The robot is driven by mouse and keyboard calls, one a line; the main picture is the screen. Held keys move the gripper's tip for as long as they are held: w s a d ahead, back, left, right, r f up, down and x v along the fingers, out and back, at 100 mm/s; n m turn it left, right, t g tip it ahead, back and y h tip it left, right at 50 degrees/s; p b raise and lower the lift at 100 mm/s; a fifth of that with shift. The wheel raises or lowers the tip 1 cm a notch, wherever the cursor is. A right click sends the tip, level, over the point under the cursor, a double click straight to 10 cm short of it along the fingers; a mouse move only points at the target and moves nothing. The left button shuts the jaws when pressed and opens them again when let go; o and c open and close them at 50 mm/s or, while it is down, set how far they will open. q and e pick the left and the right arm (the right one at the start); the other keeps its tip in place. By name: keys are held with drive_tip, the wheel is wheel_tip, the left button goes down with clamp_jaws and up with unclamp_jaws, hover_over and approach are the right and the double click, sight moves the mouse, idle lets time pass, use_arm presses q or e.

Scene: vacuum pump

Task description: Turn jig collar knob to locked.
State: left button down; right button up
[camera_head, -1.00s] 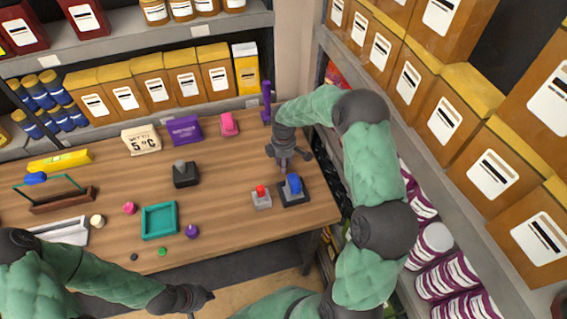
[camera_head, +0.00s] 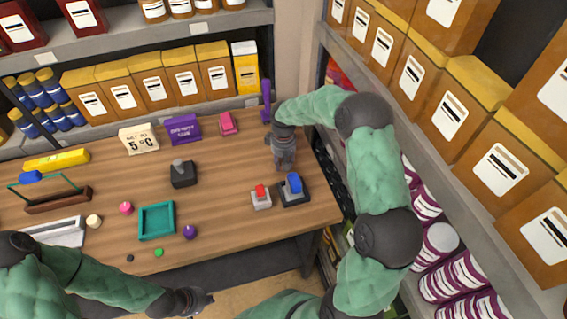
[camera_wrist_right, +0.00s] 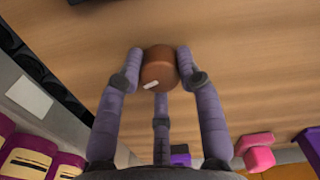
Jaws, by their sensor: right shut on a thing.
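The knob is a round brown cylinder (camera_wrist_right: 158,70) with a short white mark on its face, seen in the right wrist view. My right gripper (camera_wrist_right: 159,72) is shut on it, with fingers at its left and right sides and a third below it. In the head view my right gripper (camera_head: 284,165) points down at the table's right end and hides the knob. Any locked label is not visible. My left gripper (camera_head: 208,298) is off the table's front edge, apart from everything; its finger gap is too small to judge.
A blue-topped dark block (camera_head: 292,188) and a red-buttoned grey block (camera_head: 260,198) stand just in front of my right gripper. A purple upright (camera_head: 266,100) and a pink item (camera_head: 228,123) are behind it. A teal tray (camera_head: 157,221) lies left. Shelves border the right.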

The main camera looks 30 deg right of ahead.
drive_tip(key=shift+m+b, duration=0.4)
drive_tip(key=shift+m, duration=1.6)
drive_tip(key=o, duration=1.1)
drive_tip(key=shift+o, duration=0.2)
wheel_tip(320, 180, up, 12)
